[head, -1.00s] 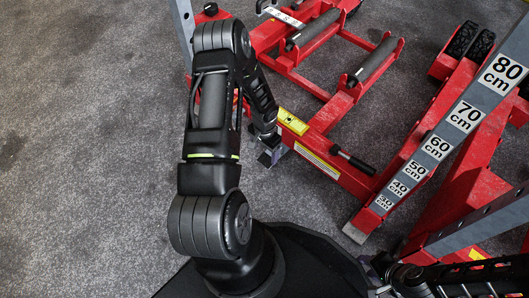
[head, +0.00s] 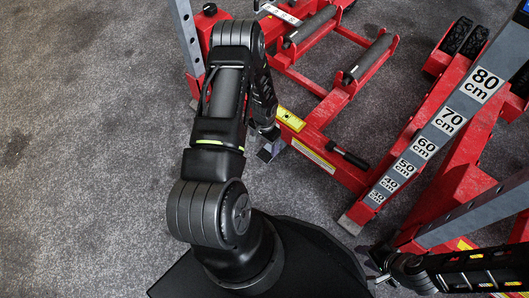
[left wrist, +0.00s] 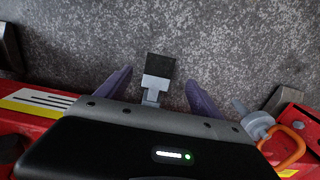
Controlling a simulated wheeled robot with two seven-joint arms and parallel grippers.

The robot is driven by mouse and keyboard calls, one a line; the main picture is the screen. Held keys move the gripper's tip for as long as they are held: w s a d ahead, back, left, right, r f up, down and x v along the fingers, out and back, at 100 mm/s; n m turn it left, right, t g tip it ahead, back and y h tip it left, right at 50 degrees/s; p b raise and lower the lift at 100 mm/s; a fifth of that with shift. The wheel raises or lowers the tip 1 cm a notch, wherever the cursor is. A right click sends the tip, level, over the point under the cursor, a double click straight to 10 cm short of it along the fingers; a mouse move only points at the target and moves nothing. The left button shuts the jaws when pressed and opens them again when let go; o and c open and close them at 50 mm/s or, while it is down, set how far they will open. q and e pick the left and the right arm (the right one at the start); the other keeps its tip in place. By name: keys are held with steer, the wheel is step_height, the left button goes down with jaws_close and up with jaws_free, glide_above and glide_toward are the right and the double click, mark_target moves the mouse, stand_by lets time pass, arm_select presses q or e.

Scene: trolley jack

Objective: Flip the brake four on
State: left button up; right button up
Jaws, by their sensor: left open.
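A small brake pedal (left wrist: 157,82) with a black pad and a light grey stem shows in the left wrist view, above the carpet. It lies between the two purple fingers of my left gripper (left wrist: 158,88), which are spread wide, with a visible gap on each side. In the head view my left gripper (head: 268,150) is low beside the red jack frame (head: 340,170), mostly behind my forearm. The pedal cannot be made out there. My right gripper (head: 382,268) is at the lower right, small and dark; its fingers are unclear.
An orange ring (left wrist: 284,144) with a grey pin sits on the red frame right of my left gripper. A grey post marked in centimetres (head: 435,135) and two dark rollers (head: 369,58) belong to the jack. Grey carpet (head: 90,120) at the left is clear.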

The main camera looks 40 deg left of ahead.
mark_target(264, 156)
arm_select(q)
step_height(264, 156, down, 8)
steer(key=b, duration=0.3)
steer(key=shift+r, duration=0.15)
jaws_close()
stand_by(0.8)
